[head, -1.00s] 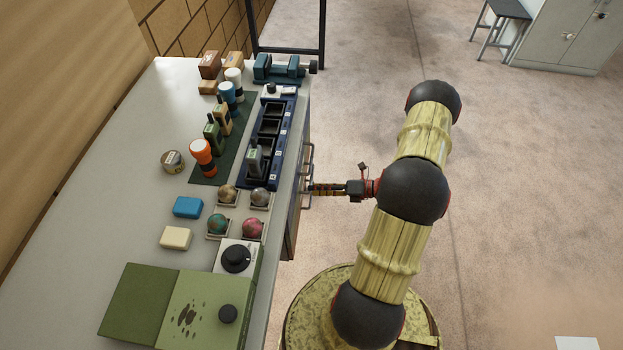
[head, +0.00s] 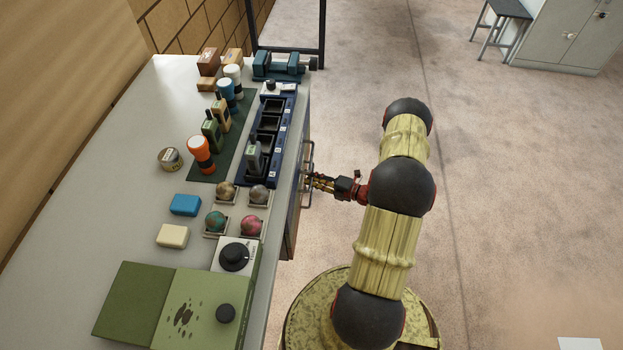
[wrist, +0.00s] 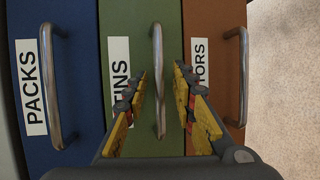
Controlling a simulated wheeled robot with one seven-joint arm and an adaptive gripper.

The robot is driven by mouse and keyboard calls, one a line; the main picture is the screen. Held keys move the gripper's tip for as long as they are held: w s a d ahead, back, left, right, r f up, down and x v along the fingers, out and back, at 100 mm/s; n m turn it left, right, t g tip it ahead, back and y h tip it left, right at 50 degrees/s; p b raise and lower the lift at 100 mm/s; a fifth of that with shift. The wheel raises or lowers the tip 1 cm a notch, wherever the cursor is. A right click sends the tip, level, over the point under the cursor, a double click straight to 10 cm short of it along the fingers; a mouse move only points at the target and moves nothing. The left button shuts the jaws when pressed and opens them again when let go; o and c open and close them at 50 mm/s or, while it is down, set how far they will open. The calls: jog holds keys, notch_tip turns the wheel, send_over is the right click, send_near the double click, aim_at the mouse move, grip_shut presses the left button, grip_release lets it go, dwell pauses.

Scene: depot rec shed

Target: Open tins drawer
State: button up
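In the wrist view the green drawer (wrist: 172,30) stands in the middle, with a white label reading TINS (wrist: 120,75), partly covered by a finger. Its vertical metal handle (wrist: 158,110) lies between the two yellow-and-black fingers of my gripper (wrist: 160,72). The fingers are apart, one on each side of the handle, with visible gaps. I cannot tell how deep they reach past the bar. The drawer looks flush with its neighbours. In the head view my gripper (head: 310,182) is at the handles on the bench's right side; the drawer fronts are mostly hidden there.
A blue drawer labelled PACKS (wrist: 30,85) is left of the green one, and an orange drawer (wrist: 215,20) is right, both with handles. The bench top (head: 120,180) carries torches, radios, balls and boxes. The floor (head: 500,200) right of my arm is clear.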

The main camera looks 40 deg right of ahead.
jog(key=shift+c, duration=1.4)
jog(key=c, duration=0.4)
grip_shut()
